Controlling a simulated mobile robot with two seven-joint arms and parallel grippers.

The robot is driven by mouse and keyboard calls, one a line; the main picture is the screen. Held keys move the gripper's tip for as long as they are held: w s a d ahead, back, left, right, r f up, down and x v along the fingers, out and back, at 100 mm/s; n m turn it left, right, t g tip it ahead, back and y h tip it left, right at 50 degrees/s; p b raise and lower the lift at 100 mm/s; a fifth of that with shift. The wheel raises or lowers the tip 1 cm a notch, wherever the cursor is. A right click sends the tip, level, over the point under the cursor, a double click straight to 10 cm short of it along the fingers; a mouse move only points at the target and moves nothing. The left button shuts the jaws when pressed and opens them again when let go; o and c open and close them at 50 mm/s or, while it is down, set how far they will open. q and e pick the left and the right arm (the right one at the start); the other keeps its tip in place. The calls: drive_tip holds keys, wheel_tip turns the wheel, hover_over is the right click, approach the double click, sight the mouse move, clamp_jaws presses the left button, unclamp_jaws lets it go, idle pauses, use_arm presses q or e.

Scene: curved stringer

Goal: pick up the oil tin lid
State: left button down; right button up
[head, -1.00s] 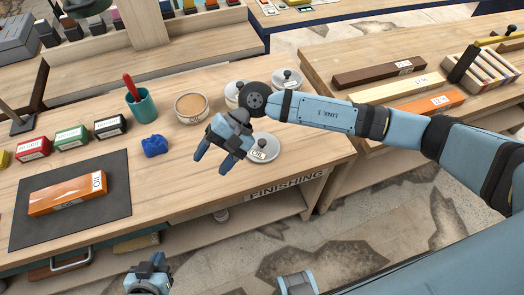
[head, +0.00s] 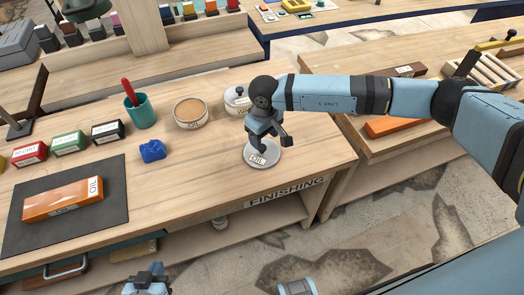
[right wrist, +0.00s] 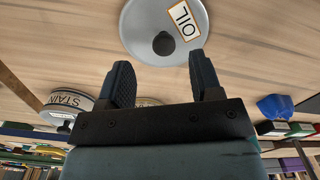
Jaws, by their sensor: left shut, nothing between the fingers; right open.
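The oil tin lid (head: 270,157) is a round grey disc with a dark knob and an OIL label. It lies flat on the bench near its front right edge. In the right wrist view the lid (right wrist: 150,22) is at the top, with its knob just beyond the fingertips. My right gripper (head: 268,143) is open above the lid, partly hiding it in the head view; its fingers (right wrist: 160,66) are apart with nothing between them. An open round tin (head: 190,112) stands behind and left of the lid. My left gripper (head: 147,281) is shut and empty at the bottom edge.
A lidded tin (head: 236,102) stands behind the lid; its label reads STAIN in the wrist view (right wrist: 68,103). A blue lump (head: 152,150), a teal cup (head: 140,110) and an orange OIL box (head: 62,199) on a dark mat are to the left. Bench between is clear.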

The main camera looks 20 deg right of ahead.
drive_tip(key=shift+w+a+f+p, duration=0.15)
drive_tip(key=shift+f+p, duration=0.1)
drive_tip(key=shift+f, duration=1.15)
drive_tip(key=shift+a+f+p, duration=0.1)
drive_tip(key=shift+f+p, duration=0.1)
drive_tip(key=shift+f, duration=1.15)
drive_tip(key=c, duration=1)
use_arm(q)
drive_tip(key=shift+r, duration=0.3)
use_arm(e)
drive_tip(key=shift+r, duration=0.1)
